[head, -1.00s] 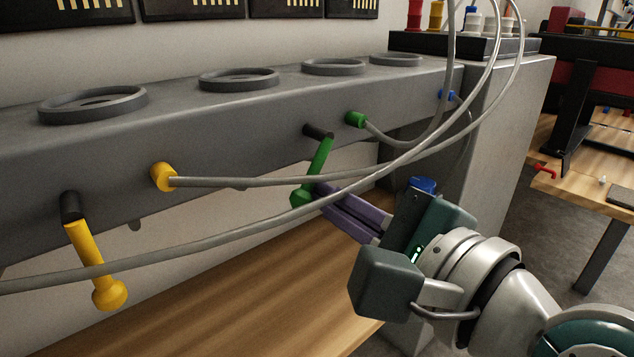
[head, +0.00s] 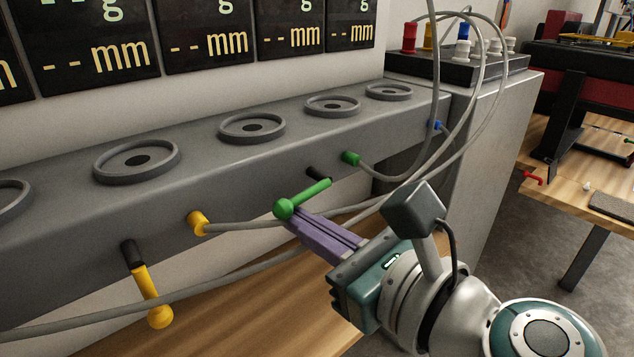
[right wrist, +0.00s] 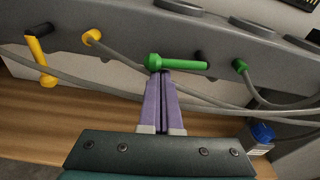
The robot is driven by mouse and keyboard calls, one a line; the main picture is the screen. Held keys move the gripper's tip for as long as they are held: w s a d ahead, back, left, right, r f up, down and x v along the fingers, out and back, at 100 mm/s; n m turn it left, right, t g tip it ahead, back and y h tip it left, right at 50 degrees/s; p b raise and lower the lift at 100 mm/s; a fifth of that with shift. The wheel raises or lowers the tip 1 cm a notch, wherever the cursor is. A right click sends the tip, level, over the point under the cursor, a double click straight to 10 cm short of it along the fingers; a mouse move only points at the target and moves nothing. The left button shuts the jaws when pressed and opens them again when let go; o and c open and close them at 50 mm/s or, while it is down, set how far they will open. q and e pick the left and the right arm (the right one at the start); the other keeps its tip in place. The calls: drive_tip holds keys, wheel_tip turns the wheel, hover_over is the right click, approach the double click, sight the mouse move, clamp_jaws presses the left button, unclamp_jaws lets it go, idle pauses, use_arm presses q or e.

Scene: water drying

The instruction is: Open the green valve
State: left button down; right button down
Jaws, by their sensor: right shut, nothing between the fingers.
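The green valve (head: 304,198) is a lever with a ball end on the front of the grey bench. In the head view it points left and slightly down from its dark stem; in the right wrist view (right wrist: 180,64) it lies nearly level. My right gripper (head: 290,218) is shut and empty, with its purple fingertips just below the ball end, seemingly touching it. The fingers also show pressed together in the right wrist view (right wrist: 160,78). My left gripper is not in view.
A yellow lever (head: 149,292) hangs down at the left. Grey hoses run from the yellow connector (head: 198,222) and the green connector (head: 351,159) near my right arm. A wooden surface (head: 230,305) lies below, and a wall backs the bench.

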drive_tip(key=shift+a+r+m+p, duration=0.1)
drive_tip(key=shift+r+m+p, duration=0.2)
drive_tip(key=shift+m+p, duration=0.25)
idle(0.4)
